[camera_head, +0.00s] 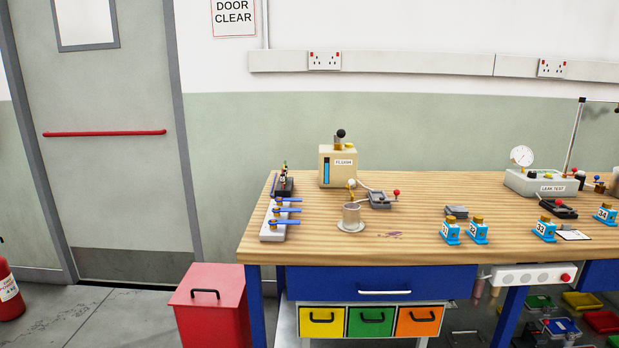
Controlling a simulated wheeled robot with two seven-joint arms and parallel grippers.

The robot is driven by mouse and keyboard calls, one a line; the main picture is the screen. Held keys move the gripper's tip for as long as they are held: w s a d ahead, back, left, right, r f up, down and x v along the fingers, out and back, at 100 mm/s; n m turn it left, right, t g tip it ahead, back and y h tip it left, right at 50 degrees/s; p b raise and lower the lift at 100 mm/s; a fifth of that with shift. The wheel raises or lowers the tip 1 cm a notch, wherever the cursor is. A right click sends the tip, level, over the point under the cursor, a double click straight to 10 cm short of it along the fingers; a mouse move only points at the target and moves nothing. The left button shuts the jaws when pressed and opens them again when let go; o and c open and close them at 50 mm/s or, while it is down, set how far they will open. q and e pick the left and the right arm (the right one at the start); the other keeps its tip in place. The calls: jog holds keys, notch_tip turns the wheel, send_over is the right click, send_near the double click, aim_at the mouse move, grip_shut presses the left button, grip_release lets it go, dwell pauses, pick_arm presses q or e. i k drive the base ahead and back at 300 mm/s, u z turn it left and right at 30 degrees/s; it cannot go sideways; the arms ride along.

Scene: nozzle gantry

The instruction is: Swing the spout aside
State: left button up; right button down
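A beige dispenser box (338,168) with a blue level strip and a black knob on top stands at the back left of the wooden workbench. A small brass spout (351,190) with a pale round knob shows in front of the box, above a metal cup (351,216). The cup stands on a pale round base. I cannot tell exactly how the spout joins the box. Neither of my grippers shows in the head view.
A valve block with blue levers (280,218) lies to the left of the cup. Several blue numbered bottles (450,231) stand farther right. A red bin (212,305) stands by the bench's left end.

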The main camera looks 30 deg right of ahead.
aim_at(351, 182)
jog(key=z, duration=0.3)
jog(key=i, duration=0.7)
jog(key=z, duration=0.7)
